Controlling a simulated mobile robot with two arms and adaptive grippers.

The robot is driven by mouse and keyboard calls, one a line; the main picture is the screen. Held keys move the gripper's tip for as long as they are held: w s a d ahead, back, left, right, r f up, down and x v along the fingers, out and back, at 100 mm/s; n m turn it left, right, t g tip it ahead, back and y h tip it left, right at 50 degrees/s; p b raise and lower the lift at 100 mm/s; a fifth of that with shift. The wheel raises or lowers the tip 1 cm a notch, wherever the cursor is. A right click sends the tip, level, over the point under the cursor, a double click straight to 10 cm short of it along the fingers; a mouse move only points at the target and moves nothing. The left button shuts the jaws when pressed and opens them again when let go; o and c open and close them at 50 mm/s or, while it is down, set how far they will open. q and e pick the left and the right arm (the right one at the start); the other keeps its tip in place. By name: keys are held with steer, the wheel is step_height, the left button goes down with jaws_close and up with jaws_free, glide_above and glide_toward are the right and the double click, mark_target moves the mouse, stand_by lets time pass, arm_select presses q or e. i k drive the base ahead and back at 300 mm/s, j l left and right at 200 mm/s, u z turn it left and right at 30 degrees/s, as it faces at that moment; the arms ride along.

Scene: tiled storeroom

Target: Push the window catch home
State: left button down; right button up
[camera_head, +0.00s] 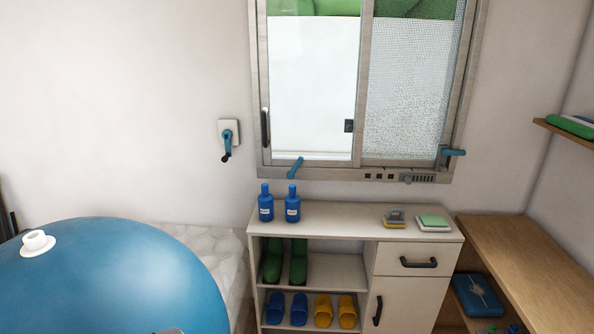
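The sliding window (364,90) is at the upper middle, with a clear left pane and a textured right pane. A small dark catch (349,126) sits on the upright where the two panes meet. I cannot tell at this size whether it is fully in. A blue lever (295,167) angles up from the lower frame. Another blue lever (453,153) sticks out to the right at the lower right corner. A black pull handle (265,127) is on the left upright.
A cabinet (346,221) stands below the window, with two blue bottles (292,207) and sponge-like items on top. A big blue ball (110,285) fills the lower left. A wall plate with a blue lever (227,137) is left of the window. A wooden bench (530,260) is at right.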

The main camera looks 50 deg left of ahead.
mark_target(290, 176)
steer(key=l+u, duration=0.1)
steer(key=u, duration=1.55)
steer(key=i+l, duration=1)
steer(key=l, duration=0.15)
